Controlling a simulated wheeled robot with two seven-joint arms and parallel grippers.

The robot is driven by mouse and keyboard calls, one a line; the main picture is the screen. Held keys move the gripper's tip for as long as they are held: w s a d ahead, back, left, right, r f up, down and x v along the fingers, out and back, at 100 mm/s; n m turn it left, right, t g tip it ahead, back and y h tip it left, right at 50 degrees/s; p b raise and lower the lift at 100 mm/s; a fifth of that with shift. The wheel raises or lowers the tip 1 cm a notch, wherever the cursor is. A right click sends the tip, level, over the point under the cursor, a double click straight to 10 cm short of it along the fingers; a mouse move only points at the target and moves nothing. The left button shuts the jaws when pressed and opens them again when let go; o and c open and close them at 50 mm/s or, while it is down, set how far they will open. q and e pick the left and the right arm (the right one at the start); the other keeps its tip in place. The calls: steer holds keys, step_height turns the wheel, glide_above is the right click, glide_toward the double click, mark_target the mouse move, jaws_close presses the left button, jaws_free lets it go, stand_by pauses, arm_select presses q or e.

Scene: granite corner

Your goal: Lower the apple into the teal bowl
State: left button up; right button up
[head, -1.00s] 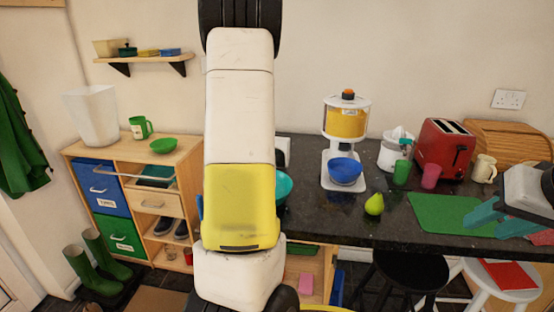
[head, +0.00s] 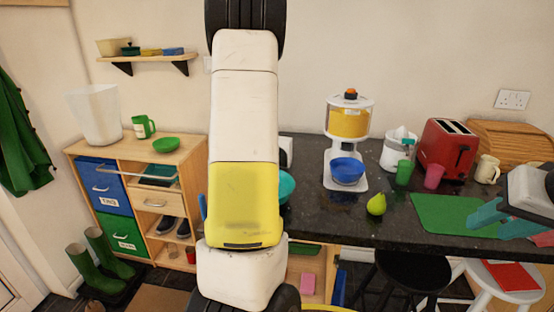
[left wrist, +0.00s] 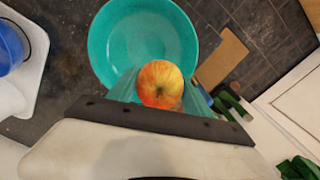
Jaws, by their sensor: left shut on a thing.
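The red-and-yellow apple (left wrist: 160,84) is between the teal fingers of my left gripper (left wrist: 160,90) in the left wrist view. The gripper is shut on it. The teal bowl (left wrist: 115,35) lies beyond the apple, which overlaps the bowl's lower part in that view; I cannot tell the height between them. In the head view only the right edge of the bowl (head: 287,187) shows, on the dark counter. My left arm hides the rest of it, and the left gripper and apple are hidden there. My right gripper (head: 502,219) is open and empty over the green mat's right side.
The counter around the pear is clear.

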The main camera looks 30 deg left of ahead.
arm_select(q)
steer(key=shift+f, duration=1.9)
steer(key=shift+f, duration=0.2)
steer(key=o, duration=1.5)
steer(key=shift+r, duration=0.1)
step_height(320, 180, up, 8)
steer(key=shift+d+f, duration=0.1)
